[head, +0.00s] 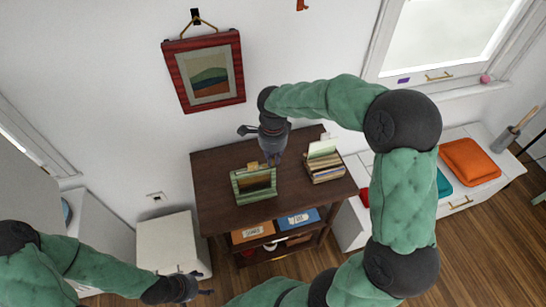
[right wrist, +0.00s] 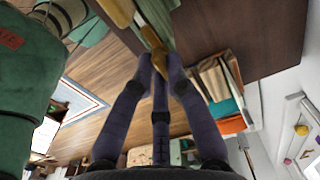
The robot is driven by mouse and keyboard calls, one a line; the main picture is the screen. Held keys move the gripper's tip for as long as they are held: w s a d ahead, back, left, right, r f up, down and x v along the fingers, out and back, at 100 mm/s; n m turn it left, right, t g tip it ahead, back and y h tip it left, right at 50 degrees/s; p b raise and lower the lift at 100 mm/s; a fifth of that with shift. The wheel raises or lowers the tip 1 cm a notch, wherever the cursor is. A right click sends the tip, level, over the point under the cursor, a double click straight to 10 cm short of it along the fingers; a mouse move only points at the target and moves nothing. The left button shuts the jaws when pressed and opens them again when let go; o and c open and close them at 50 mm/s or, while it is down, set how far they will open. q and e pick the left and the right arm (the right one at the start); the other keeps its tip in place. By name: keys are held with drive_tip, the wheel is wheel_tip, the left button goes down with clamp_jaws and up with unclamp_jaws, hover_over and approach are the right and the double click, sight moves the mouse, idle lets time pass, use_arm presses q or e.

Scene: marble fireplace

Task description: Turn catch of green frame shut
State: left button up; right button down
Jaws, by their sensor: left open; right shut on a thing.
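The green frame (head: 238,191) stands on the dark wooden cabinet top, its dark opening facing the front. A tan catch (head: 253,165) shows at its top edge. My right gripper (head: 272,158) comes down from above at the frame's upper right edge. In the right wrist view its purple fingers (right wrist: 160,72) are closed around a small tan catch piece (right wrist: 160,62) at the frame's edge; the fingertips partly hide it. My left gripper (head: 198,292) is open and empty, low at the left, well away from the frame.
A box of upright cards or folders (head: 325,165) stands right of the frame on the cabinet (head: 215,175). A red-framed picture (head: 205,70) hangs on the wall behind. Labelled boxes (head: 298,219) sit on the shelf below. The cabinet top left of the frame is clear.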

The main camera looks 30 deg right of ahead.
sight(273, 159)
drive_tip(key=c, duration=1.2)
unclamp_jaws()
wheel_tip(273, 159, up, 12)
drive_tip(key=shift+r, duration=0.1)
